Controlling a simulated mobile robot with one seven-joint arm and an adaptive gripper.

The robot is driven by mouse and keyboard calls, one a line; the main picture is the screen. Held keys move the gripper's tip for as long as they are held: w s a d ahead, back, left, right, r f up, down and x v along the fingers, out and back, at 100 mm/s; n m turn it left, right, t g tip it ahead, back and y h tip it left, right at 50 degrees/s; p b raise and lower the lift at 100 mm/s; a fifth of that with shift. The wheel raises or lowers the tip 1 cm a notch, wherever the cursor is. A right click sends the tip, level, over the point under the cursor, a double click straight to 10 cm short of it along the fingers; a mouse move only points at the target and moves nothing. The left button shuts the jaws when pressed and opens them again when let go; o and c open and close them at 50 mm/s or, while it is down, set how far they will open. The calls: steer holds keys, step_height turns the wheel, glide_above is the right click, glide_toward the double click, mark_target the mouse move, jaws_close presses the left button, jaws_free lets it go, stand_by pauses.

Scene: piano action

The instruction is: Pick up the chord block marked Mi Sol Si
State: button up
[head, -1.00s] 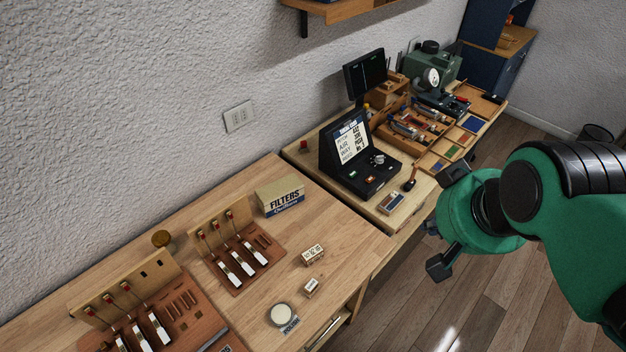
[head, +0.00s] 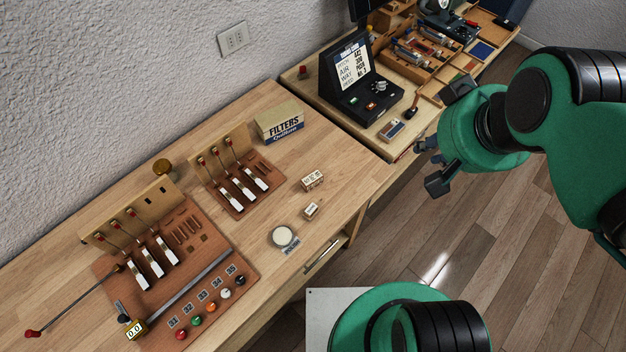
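Two small pale blocks with dark printed labels lie on the wooden bench in the head view. The larger block (head: 312,181) is farther back. The smaller block (head: 311,210) is just in front of it. The print is too small to read, so I cannot tell which, if either, says Mi Sol Si. My gripper (head: 440,138) is to the right of both blocks, out past the bench's front edge over the floor. Its dark fingers are spread apart, and nothing shows between them.
A round white-topped tin (head: 283,236) stands near the blocks. A FILTERS box (head: 280,122) is behind them. Two key-and-hammer models, the smaller one (head: 238,180) and the larger one (head: 150,260), stand to the left. A display console (head: 355,85) stands on the farther bench.

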steer(key=o, duration=0.8)
steer(key=shift+c, duration=0.2)
steer(key=w+a+f+m+g+p, duration=0.1)
steer(key=w+a+f+m+g, duration=0.35)
steer(key=w+a+f, duration=0.8)
steer(key=w+a+f+m, duration=0.2)
steer(key=a+f+m, duration=0.1)
steer(key=f, duration=0.4)
steer(key=w+a+f+m+g+p, duration=0.1)
steer(key=w+a+f+m, duration=0.2)
steer(key=f, duration=0.4)
steer(key=shift+a+f, duration=0.3)
steer(key=shift+a, duration=0.6)
steer(key=shift+s+f, duration=0.1)
